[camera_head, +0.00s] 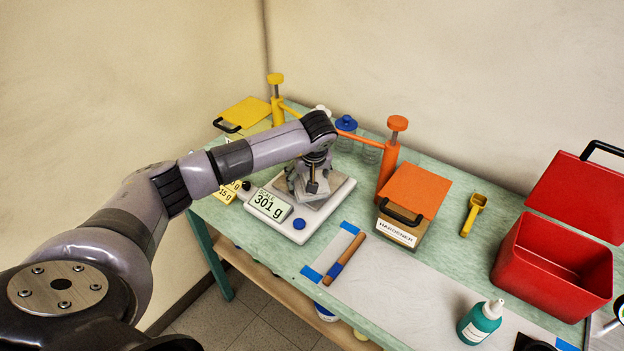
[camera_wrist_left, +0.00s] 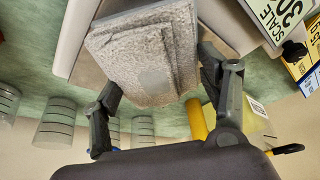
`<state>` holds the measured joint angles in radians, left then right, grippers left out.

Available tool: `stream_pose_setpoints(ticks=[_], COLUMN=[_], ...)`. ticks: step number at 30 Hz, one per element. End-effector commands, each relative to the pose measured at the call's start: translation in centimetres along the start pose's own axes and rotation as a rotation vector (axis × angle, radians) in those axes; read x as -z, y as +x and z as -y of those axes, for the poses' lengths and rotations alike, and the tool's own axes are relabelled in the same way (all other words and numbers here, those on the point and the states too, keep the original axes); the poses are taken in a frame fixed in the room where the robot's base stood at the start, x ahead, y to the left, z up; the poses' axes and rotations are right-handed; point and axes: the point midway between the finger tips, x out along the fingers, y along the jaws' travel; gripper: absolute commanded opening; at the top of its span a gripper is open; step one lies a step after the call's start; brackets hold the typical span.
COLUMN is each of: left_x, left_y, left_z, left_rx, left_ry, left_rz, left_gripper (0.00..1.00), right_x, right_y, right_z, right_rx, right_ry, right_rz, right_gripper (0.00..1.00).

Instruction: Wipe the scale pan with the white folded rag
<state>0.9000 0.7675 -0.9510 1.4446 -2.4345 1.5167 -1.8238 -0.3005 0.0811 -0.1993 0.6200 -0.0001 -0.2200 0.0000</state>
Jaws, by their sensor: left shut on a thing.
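The digital scale (camera_head: 297,227) stands on the green bench, with a blue button and a display reading 301 g. Its flat grey pan (camera_head: 324,204) is partly hidden under my left gripper (camera_head: 312,187). In the left wrist view, the left gripper (camera_wrist_left: 165,110) is shut on the folded rag (camera_wrist_left: 150,55), which looks light grey and thick there. The rag is over the pan; I cannot tell whether it presses on it. The scale's display side (camera_wrist_left: 272,15) shows at the top right of that view. My right gripper is not in view.
An orange-lidded HARDENER box (camera_head: 413,195) and an orange post (camera_head: 387,165) stand right of the scale. Several clear jars (camera_head: 371,152) are behind it. A wooden-handled tool (camera_head: 344,260) lies in front. An open red box (camera_head: 553,265) and a green bottle (camera_head: 480,322) are further right.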

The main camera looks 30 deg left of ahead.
Motion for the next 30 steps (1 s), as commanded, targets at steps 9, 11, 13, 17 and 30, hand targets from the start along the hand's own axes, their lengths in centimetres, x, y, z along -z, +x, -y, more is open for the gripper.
stream_pose_setpoints(ticks=[9, 11, 13, 17, 30], left_x=[0.3, 0.3, 0.4, 0.9, 2.6], left_y=[0.4, 0.3, 0.1, -0.9, -5.0], left_z=[0.5, 0.5, 0.5, 0.5, 0.4], left_rx=[0.004, 0.004, 0.004, 0.003, 0.001], left_ry=[0.001, 0.001, 0.001, 0.0, 0.0], left_rz=[0.002, 0.001, 0.001, -0.001, 0.0], left_gripper=[0.43, 0.43, 0.43, 0.43, 0.43], right_x=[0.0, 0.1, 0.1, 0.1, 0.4], right_y=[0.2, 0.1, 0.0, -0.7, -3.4], right_z=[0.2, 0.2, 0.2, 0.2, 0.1], right_rx=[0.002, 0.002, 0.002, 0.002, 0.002], right_ry=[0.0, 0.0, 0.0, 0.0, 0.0], right_rz=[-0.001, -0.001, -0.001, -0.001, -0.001], right_gripper=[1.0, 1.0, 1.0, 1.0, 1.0])
